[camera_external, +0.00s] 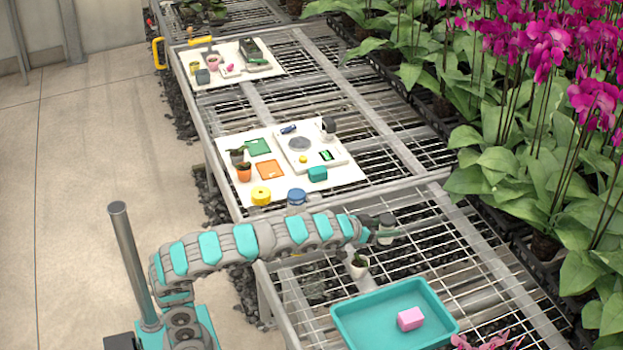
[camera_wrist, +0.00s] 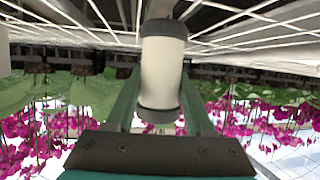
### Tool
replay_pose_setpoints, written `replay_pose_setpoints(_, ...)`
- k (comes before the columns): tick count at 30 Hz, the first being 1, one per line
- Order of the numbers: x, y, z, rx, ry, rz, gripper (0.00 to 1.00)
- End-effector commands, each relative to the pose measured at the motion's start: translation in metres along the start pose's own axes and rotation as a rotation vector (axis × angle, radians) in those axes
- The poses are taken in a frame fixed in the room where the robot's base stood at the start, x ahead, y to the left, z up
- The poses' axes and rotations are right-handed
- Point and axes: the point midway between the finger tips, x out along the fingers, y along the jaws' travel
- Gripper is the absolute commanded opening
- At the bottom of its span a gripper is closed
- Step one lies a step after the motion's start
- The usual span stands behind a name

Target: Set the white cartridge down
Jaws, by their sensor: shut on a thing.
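The white cartridge (camera_wrist: 162,70) is a white cylinder with dark bands at both ends. In the wrist view it stands between the two green fingers of my gripper (camera_wrist: 160,95), which is shut on it. In the external view my gripper (camera_external: 384,228) is at the end of the outstretched arm, over the wire-mesh bench (camera_external: 440,245). The cartridge is small and partly hidden there. I cannot tell whether its lower end touches the mesh.
A teal tray (camera_external: 350,318) holding a pink block (camera_external: 411,318) is nearer the camera. A white board (camera_external: 345,182) carries a scale and small items. Orchids (camera_external: 500,170) line the right.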

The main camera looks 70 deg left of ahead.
Motion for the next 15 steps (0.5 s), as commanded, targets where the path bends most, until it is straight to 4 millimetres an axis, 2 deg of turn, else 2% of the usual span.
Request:
replay_pose_setpoints(7, 0.0014, -0.0002, 0.0034, 0.0, 0.0, 0.0, 0.0)
replay_pose_setpoints(8, 0.0013, -0.0001, 0.0032, 0.0, 0.0, 0.0, 0.55)
replay_pose_setpoints(15, 0.001, -0.0002, 0.0023, 0.0, 0.0, 0.0, 0.82)
